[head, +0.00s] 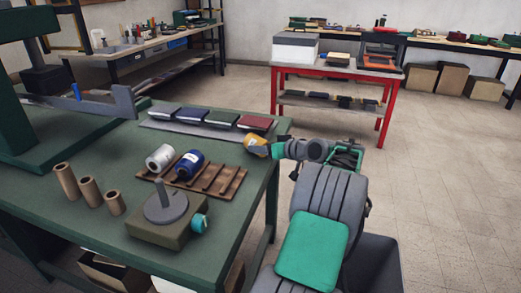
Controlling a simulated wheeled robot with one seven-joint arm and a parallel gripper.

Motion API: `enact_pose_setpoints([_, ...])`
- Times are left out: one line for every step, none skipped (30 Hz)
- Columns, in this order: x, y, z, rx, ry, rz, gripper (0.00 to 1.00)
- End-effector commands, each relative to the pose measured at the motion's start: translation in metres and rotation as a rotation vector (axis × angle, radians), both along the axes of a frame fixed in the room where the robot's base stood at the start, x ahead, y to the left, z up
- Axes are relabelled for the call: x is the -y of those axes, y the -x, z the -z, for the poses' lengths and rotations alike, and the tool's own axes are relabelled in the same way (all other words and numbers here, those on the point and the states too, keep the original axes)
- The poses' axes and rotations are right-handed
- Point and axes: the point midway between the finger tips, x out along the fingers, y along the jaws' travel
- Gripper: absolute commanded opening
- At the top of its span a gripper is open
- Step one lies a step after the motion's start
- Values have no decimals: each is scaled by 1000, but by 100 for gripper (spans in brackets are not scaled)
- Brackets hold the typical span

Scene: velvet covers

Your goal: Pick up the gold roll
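The gold roll (257,144) is a small yellow-orange cylinder with a darker end. It is over the far right part of the green table (222,233), beyond the corner of a brown slotted rack (228,183). My gripper (264,147) reaches in from the right and appears shut on the gold roll, which sits tilted at its tip. The fingers are small and mostly hidden by the roll. A silver-white roll (159,157) and a blue roll (188,165) lie at the rack's left side; its right slots are empty.
Several flat books or boxes (208,120) lie on a grey strip behind the rack. Three brown tubes (90,191) and a block with a grey disc and peg (164,213) stand in front. A large green machine (21,120) is at left. A red-framed table (338,72) stands behind.

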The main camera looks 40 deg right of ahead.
Motion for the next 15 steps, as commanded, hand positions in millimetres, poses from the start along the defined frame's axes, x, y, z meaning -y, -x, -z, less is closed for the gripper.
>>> enact_pose_setpoints([0, -3, 1, 0, 1, 1, 59])
enact_pose_setpoints([0, -4, 1, 0, 1, 1, 59])
enact_pose_setpoints([0, -4, 1, 0, 1, 1, 59])
enact_pose_setpoints([0, -4, 1, 0, 1, 1, 59])
enact_pose_setpoints([0, -4, 1, 0, 1, 1, 59])
enact_pose_setpoints([0, -4, 1, 0, 1, 1, 59])
enact_pose_setpoints([0, -4, 1, 0, 1, 0, 60])
enact_pose_setpoints([0, -4, 1, 0, 1, 0, 57])
enact_pose_setpoints([-1, -4, 1, 0, 1, 0, 54])
enact_pose_setpoints([-1, -4, 1, 0, 1, 0, 52])
enact_pose_setpoints([-1, -4, 1, 0, 1, -1, 49])
enact_pose_setpoints([-1, -4, 1, 0, 1, -1, 46])
enact_pose_setpoints([-1, -4, 1, 0, 1, -1, 43])
enact_pose_setpoints([-1, -5, 1, 0, 1, -1, 41])
enact_pose_setpoints([-1, -5, 1, 0, 1, -1, 38])
